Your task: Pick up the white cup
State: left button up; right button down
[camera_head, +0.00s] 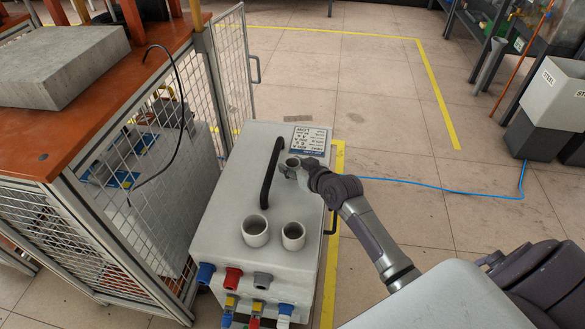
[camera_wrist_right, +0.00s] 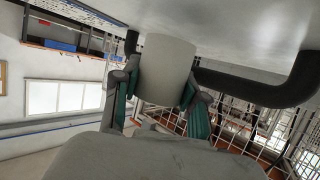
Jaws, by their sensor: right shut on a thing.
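A white cup (camera_head: 291,161) is between the fingers of my right gripper (camera_head: 298,167), over the top of the grey heater box (camera_head: 225,212), just right of its black handle (camera_head: 271,175). In the right wrist view the pale cup (camera_wrist_right: 166,60) fills the space between the two green-padded fingers, and the gripper is shut on it. Its far end lies close to the box surface; I cannot tell whether it touches. Two more white cups, a left one (camera_head: 255,231) and a right one (camera_head: 293,235), stand upright near the box's front edge. My left gripper is not in view.
A fenced orange table (camera_head: 110,75) with a grey slab (camera_head: 62,65) stands close to the left. Coloured connectors (camera_head: 232,278) stick out of the box's front. A blue cable (camera_head: 440,188) crosses the floor at right. Open floor lies beyond the box.

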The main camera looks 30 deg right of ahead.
notch_tip(320, 180, up, 2)
jog(key=shift+r+p, duration=0.1)
jog(key=shift+p, duration=0.2)
pick_arm(q)
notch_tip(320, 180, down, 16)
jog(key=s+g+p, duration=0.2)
jog(key=p, duration=0.4)
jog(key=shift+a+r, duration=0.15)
pick_arm(e)
jog(key=d+r, duration=1.1)
jog(key=r, duration=0.1)
jog(key=shift+w+d+r, duration=0.2)
jog(key=shift+w+d, duration=0.1)
